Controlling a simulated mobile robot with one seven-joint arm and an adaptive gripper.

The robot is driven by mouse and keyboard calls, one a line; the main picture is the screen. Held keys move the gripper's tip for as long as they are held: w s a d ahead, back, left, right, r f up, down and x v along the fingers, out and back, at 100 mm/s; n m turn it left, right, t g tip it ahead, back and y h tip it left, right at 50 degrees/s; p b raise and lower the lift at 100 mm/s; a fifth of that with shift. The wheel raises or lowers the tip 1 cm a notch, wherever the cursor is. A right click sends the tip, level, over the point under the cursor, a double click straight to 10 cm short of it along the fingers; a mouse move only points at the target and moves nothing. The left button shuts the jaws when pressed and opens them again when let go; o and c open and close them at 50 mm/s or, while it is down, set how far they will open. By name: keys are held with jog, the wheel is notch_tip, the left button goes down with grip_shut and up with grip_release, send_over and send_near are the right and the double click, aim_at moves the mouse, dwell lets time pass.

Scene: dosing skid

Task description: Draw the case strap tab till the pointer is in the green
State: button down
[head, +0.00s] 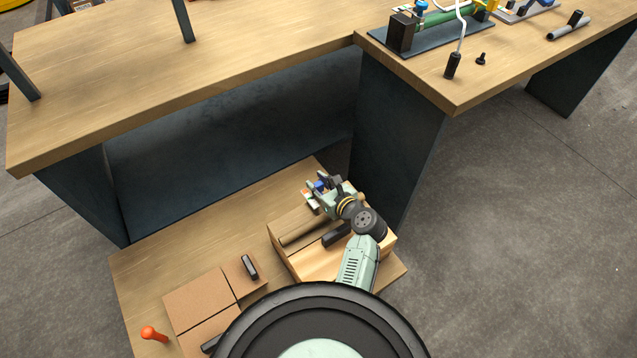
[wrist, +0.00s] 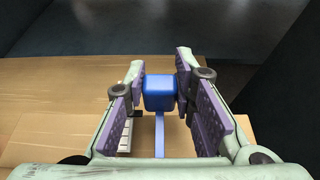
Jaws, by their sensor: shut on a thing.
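The blue case strap tab (wrist: 159,92) stands between my gripper's purple finger pads in the wrist view. A thin blue strap (wrist: 159,135) runs from it toward the camera. My gripper (wrist: 160,78) is shut on the tab. In the head view, my gripper (head: 321,187) is at the far end of the wooden case (head: 318,263), beside the dark leg panel. A pale ribbed strip (wrist: 125,138) shows left of the strap in the wrist view, partly hidden by the left finger. I cannot make out the pointer or a green zone in either view.
The case stands on a low wooden platform (head: 150,270). Cardboard boxes (head: 200,297) and an orange-headed item (head: 152,334) are to the left. The workbench (head: 190,90) overhangs behind, and its dark leg panel (head: 397,140) rises close behind my gripper.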

jog(key=shift+w+a+r+p, duration=0.1)
jog(key=shift+r+p, duration=0.1)
jog(key=shift+p, duration=0.55)
jog(key=shift+f, duration=0.25)
jog(key=c, duration=1.3)
grip_release()
jog(key=v, duration=1.2)
